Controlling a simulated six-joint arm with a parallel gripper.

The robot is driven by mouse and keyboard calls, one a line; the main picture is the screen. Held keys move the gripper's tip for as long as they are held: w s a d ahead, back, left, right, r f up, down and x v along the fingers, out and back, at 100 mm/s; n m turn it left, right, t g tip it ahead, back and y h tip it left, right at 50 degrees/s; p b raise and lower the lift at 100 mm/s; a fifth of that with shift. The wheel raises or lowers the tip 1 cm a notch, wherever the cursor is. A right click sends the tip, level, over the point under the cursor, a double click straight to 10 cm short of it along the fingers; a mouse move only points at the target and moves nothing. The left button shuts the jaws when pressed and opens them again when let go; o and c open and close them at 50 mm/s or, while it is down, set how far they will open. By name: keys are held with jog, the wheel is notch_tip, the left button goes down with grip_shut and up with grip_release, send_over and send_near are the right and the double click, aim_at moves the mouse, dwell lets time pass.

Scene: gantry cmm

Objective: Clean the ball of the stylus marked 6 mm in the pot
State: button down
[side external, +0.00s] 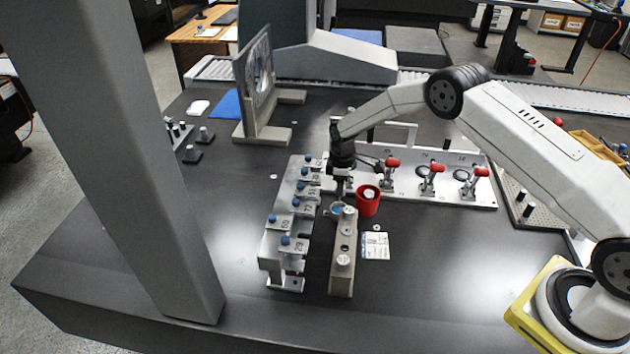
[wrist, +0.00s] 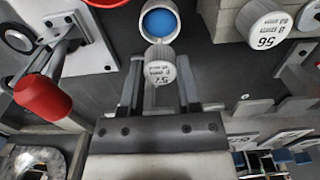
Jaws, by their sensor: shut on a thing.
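My gripper (side external: 342,180) points down at the far end of the wooden block. In the wrist view its fingers (wrist: 160,95) are shut on a stylus with a round pale cap (wrist: 161,72). Small dark marks are on the cap; I cannot read the size surely. The stylus ball is hidden. A small round pot with a blue inside (wrist: 158,20) lies just beyond the held cap; it also shows beside the block in the side view (side external: 337,209). Another pale-capped stylus (wrist: 264,20) stands in the block to the right. A red cup (side external: 367,203) stands right of my gripper.
The wooden block (side external: 342,276) holds more pale-capped pieces. A stepped metal rack (side external: 272,243) with blue knobs stands close on the left. A plate with red-handled clamps (side external: 432,189) lies behind to the right. A printed card (side external: 376,246) lies near the block. The front table is clear.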

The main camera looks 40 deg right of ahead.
aim_at(336, 212)
jog(key=shift+f, duration=1.65)
jog(key=shift+f, duration=0.4)
dwell(0.8)
jog(key=n, duration=0.5)
jog(key=shift+s+n, duration=0.1)
jog(key=shift+n, duration=0.3)
jog(key=shift+f, duration=0.1)
dwell(0.3)
jog(key=m, duration=1.1)
jog(key=shift+m, duration=0.3)
dwell(0.5)
